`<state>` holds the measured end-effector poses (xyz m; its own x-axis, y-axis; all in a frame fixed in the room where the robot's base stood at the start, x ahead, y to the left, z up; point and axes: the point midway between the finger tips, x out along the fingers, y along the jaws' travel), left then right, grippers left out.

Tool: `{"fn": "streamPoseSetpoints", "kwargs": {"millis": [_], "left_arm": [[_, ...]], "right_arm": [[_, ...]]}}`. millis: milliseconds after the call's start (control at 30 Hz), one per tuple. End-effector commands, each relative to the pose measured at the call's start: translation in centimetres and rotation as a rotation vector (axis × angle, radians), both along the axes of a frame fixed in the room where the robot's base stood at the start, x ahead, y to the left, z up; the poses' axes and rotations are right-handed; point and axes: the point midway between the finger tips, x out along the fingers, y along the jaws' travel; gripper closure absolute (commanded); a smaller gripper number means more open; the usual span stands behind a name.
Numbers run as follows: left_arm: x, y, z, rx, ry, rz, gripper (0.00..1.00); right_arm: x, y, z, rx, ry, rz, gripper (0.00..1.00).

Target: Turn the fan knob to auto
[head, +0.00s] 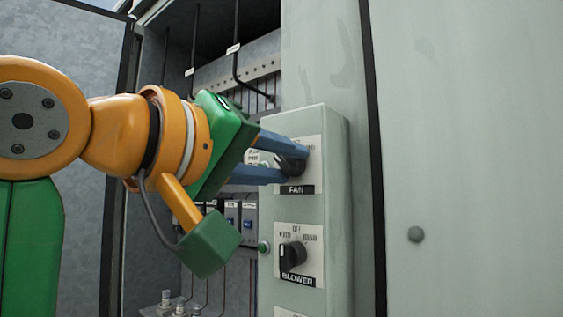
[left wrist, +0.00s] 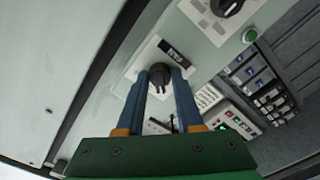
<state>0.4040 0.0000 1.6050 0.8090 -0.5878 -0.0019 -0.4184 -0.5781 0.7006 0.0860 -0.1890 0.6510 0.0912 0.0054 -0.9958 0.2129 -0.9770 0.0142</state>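The fan knob (head: 291,166) is a black rotary knob on a white plate marked FAN, on the grey control box. The plate's upper part is partly hidden by my gripper in the head view, so I cannot read the knob's setting. My left gripper (head: 281,160) is open, with its blue fingers on either side of the knob. In the left wrist view the knob (left wrist: 160,74) sits between the fingertips (left wrist: 160,72), its narrow grip apparently clear of both fingers. My right gripper is in neither view.
Below is the blower knob (head: 292,257) on its own plate. A green button (head: 263,247) sits on the box's left side. Breakers (head: 249,222) and wiring fill the cabinet behind. A pale panel (head: 470,150) stands to the right, and a grey door at left.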

Motion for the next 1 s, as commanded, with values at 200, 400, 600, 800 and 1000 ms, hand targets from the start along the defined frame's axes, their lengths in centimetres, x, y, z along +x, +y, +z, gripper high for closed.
{"fn": "streamPoseSetpoints", "kwargs": {"millis": [200, 400, 600, 800, 1000], "left_arm": [[0.0, 0.0, 0.1, -0.002, -0.005, 0.001, 0.35], [-0.2, 0.1, 0.0, -0.001, -0.003, 0.001, 0.35], [-3.3, 2.4, -0.4, -0.003, -0.008, 0.001, 0.35], [-5.6, 4.1, -0.1, -0.003, -0.006, 0.001, 0.35], [-5.8, 4.3, 0.1, -0.002, -0.004, 0.0, 0.35]], "right_arm": [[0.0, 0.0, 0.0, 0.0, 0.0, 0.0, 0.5], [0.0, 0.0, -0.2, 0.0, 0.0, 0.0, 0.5], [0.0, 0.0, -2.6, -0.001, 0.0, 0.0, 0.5], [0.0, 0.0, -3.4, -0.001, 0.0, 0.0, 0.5], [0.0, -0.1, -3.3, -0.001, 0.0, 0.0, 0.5]]}}
